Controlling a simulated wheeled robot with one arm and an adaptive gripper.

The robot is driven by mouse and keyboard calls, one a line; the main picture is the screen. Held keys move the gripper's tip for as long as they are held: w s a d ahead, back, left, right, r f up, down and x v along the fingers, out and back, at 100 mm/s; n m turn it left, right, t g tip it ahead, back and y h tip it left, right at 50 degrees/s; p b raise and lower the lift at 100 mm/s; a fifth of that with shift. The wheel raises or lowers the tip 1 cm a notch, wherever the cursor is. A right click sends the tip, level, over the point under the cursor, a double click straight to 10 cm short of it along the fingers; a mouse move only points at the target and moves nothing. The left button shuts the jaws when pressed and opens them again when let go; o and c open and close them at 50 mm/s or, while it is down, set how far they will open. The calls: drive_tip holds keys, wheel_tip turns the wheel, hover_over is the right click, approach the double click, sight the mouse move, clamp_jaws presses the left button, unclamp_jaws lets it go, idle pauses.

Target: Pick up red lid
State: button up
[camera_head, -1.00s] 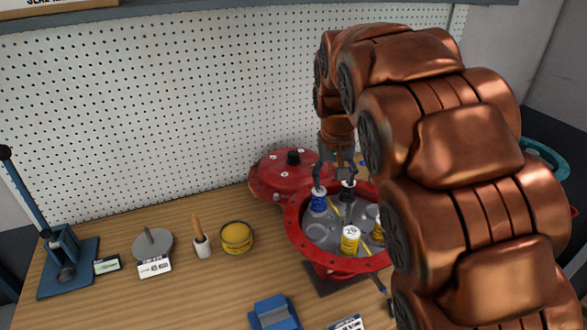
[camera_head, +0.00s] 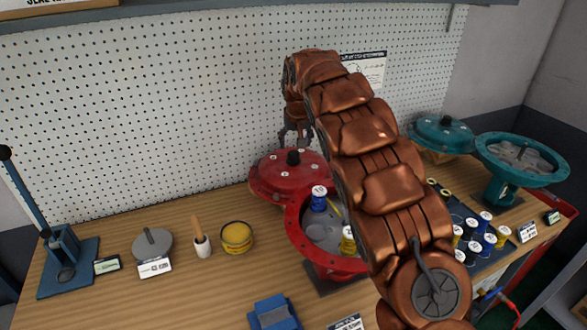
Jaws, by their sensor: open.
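The red lid (camera_head: 283,177) lies on the wooden table near the pegboard. It has a black knob (camera_head: 293,157) on top and bolts around it. My gripper (camera_head: 293,146) is open above the lid, close to the knob; its fingers look empty, and I cannot tell whether they touch the knob. The red housing (camera_head: 298,232) stands in front and to the right of the lid, open on top, with a blue spool (camera_head: 319,198) and a yellow spool (camera_head: 347,240) in it. My arm hides the housing's right part.
A teal lid (camera_head: 440,135) and teal housing (camera_head: 548,167) stand at the right, with several spools on a dark mat (camera_head: 456,208). A yellow tin (camera_head: 236,237), a brush pot (camera_head: 202,246), a grey disc (camera_head: 152,245) and a blue block (camera_head: 272,312) occupy the left and front.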

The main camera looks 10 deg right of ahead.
sight(294, 153)
drive_tip(key=shift+p+x, duration=1.75)
drive_tip(key=shift+x, duration=2.05)
drive_tip(key=shift+w+a, duration=0.1)
drive_tip(key=shift+c, duration=0.2)
clamp_jaws()
